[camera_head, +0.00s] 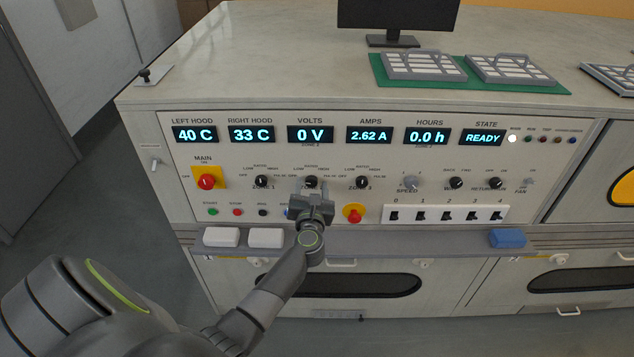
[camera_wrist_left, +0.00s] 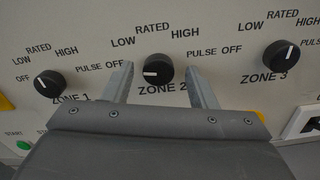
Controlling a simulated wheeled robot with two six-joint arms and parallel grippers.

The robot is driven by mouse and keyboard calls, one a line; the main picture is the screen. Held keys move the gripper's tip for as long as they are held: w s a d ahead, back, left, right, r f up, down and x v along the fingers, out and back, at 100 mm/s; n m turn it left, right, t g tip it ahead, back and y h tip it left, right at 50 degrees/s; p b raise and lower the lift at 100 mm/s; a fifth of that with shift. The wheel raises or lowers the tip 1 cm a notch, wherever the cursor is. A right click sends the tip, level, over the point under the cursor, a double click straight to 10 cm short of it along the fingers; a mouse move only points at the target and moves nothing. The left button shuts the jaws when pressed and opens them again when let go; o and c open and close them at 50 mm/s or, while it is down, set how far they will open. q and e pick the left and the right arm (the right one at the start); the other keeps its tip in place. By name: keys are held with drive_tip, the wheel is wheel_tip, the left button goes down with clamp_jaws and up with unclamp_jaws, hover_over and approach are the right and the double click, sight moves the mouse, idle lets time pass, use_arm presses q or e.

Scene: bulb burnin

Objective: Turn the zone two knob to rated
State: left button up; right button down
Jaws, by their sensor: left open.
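The zone two knob (camera_wrist_left: 157,69) is a round black knob with a white pointer line, under the labels LOW, RATED and HIGH. In the left wrist view its pointer lies toward the left, on the OFF side, away from RATED. In the head view the knob (camera_head: 311,182) shows just above my gripper. My left gripper (camera_wrist_left: 160,76) is open, with one finger at the left and one at the right of the knob. A gap shows on both sides; I cannot tell how deep the fingers reach. My left gripper (camera_head: 311,194) also shows in the head view. My right gripper is not in view.
The zone one knob (camera_head: 261,181) and zone three knob (camera_head: 362,182) flank it. A red knob on yellow (camera_head: 353,214) is close at lower right. A ledge (camera_head: 400,240) with two white blocks (camera_head: 221,237) runs below the panel. The VOLTS display (camera_head: 310,135) reads 0 V.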

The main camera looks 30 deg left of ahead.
use_arm(q)
drive_tip(key=shift+s+r, duration=0.1)
drive_tip(key=shift+s, duration=0.05)
drive_tip(key=shift+c, duration=0.3)
drive_tip(key=c, duration=0.9)
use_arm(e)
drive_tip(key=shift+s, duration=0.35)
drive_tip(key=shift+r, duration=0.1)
use_arm(q)
drive_tip(key=shift+r+m+p, duration=0.2)
drive_tip(key=shift+m+p, duration=0.7)
drive_tip(key=shift+m, duration=0.3)
drive_tip(key=m+p, duration=0.3)
drive_tip(key=m, duration=0.2)
drive_tip(key=m+p, duration=0.2)
drive_tip(key=m, duration=0.3)
drive_tip(key=shift+p, duration=0.35)
drive_tip(key=shift+f+m+p, duration=0.1)
drive_tip(key=shift+m+p, duration=0.7)
drive_tip(key=shift+m, duration=0.9)
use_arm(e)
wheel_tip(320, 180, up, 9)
